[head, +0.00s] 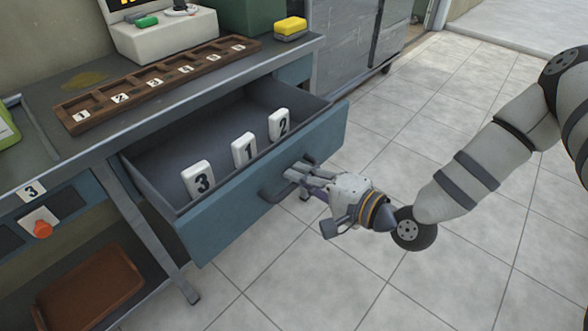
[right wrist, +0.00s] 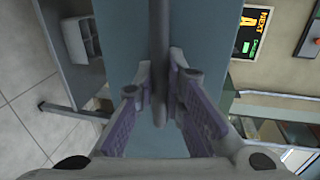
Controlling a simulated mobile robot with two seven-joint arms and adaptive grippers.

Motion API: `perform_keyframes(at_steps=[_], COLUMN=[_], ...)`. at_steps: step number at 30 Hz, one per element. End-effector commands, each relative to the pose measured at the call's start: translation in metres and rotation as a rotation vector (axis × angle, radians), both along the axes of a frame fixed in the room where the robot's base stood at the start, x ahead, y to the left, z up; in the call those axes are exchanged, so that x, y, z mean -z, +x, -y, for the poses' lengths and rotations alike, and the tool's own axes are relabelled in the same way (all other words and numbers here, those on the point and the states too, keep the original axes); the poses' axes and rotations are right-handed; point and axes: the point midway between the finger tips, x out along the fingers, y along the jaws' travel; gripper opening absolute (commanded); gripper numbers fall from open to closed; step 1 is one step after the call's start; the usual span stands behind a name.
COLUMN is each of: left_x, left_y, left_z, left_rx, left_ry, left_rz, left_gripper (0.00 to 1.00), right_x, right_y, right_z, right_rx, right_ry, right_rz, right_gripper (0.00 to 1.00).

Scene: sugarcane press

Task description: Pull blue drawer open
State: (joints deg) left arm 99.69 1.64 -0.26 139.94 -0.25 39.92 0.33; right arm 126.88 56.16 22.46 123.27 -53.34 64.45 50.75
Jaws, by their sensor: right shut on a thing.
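The blue drawer (head: 232,211) under the counter stands open in the head view, pulled well out. Three white number blocks stand in it: 3 (head: 198,180), 1 (head: 244,149) and 2 (head: 279,124). Its dark handle (head: 280,187) sits on the front face. My right gripper (head: 296,177) is at the handle, shut on it. In the right wrist view the handle bar (right wrist: 158,60) runs between the fingers of the gripper (right wrist: 160,100), in front of the blue drawer face (right wrist: 118,45). My left gripper is not in view.
The counter (head: 50,148) carries a wooden numbered tray (head: 165,72), a white device (head: 160,36) and a yellow sponge-like block (head: 290,27). A brown tray (head: 85,290) lies on the lower shelf. The tiled floor (head: 480,130) to the right is clear.

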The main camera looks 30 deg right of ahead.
Motion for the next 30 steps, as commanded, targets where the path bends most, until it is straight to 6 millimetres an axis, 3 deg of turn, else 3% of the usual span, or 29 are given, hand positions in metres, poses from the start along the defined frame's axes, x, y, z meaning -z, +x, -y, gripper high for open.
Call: perform_keyframes(at_steps=[10,11,12,22,26,30], left_x=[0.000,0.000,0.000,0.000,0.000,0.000], left_y=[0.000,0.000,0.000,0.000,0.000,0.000], left_z=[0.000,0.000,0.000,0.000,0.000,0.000], left_rx=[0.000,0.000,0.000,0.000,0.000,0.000], left_ry=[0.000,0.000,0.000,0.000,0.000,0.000], left_rz=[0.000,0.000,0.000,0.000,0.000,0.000], left_gripper=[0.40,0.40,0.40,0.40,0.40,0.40], right_x=[0.000,0.000,0.000,-0.001,-0.006,-0.016], right_y=[-0.001,-0.001,-0.001,-0.004,-0.026,-0.067], right_z=[0.000,0.000,0.000,0.002,0.011,0.026], right_rx=[0.000,0.000,0.000,0.000,0.006,0.010], right_ry=[-0.001,-0.001,-0.001,0.000,0.003,0.005], right_rz=[0.001,0.001,0.001,0.000,-0.001,0.003], right_gripper=[0.00,0.15,0.20,0.20,0.20,0.20])
